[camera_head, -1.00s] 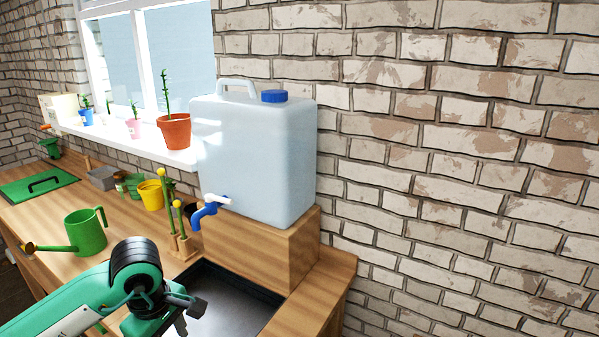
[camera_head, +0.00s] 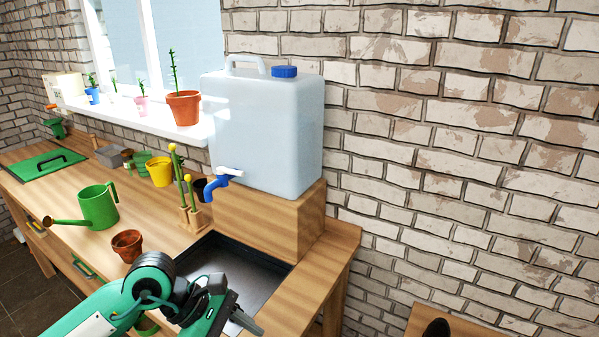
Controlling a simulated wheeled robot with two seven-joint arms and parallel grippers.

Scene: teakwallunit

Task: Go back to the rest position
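My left arm comes in from the bottom left of the head view, and its gripper (camera_head: 232,308) is low over the front of the dark sink basin (camera_head: 250,268). It is seen from behind and above, and the gap between its fingers is not clear. I see nothing held in it. My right gripper is out of view.
A water tank (camera_head: 265,135) with a blue tap (camera_head: 216,187) stands on a wooden block behind the basin. A green watering can (camera_head: 98,207), a terracotta pot (camera_head: 127,245) and a yellow pot (camera_head: 160,171) stand on the counter. A brick wall fills the right.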

